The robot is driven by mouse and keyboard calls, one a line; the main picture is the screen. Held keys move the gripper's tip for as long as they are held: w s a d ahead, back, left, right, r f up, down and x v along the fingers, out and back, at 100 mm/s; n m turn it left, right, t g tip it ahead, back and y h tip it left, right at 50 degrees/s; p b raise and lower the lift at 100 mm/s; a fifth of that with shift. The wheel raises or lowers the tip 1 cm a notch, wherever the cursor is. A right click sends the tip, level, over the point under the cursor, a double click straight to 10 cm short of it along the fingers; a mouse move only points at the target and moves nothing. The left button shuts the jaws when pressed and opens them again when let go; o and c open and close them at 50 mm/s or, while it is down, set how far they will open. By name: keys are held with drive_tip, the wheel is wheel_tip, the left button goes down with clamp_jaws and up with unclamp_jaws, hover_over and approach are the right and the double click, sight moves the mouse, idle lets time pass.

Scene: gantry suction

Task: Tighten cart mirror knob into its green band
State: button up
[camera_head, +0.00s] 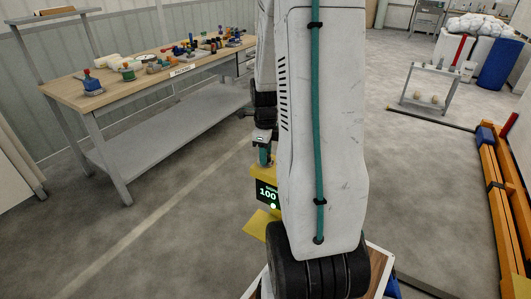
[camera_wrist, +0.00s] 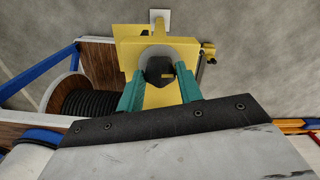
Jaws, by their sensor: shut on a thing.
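A black knob (camera_wrist: 160,70) with a small yellow mark sits on a yellow fixture (camera_wrist: 187,50) in the wrist view. My gripper (camera_wrist: 160,88) has its two teal fingers on either side of the knob, shut on it. A grey round part shows behind the knob. In the head view the yellow fixture (camera_head: 260,172) is partly hidden by my arm. Its dark display (camera_head: 267,195) reads 100 in green, with a bright green dot below. My gripper (camera_head: 264,157) is small there, and the knob is hidden. I cannot make out a green band or a mirror.
A wooden workbench (camera_head: 150,75) with several small parts stands at the left. An orange rack (camera_head: 500,190) stands at the right. A low grey stand (camera_head: 432,92) is at the back right. The grey floor between is mostly clear. A wooden surface (camera_wrist: 100,65) lies beside the fixture.

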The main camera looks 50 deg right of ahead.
drive_tip(key=shift+m, duration=1.7)
drive_tip(key=o, duration=1)
drive_tip(key=shift+r, duration=0.1)
wheel_tip(320, 180, up, 8)
drive_tip(key=shift+f, duration=0.15)
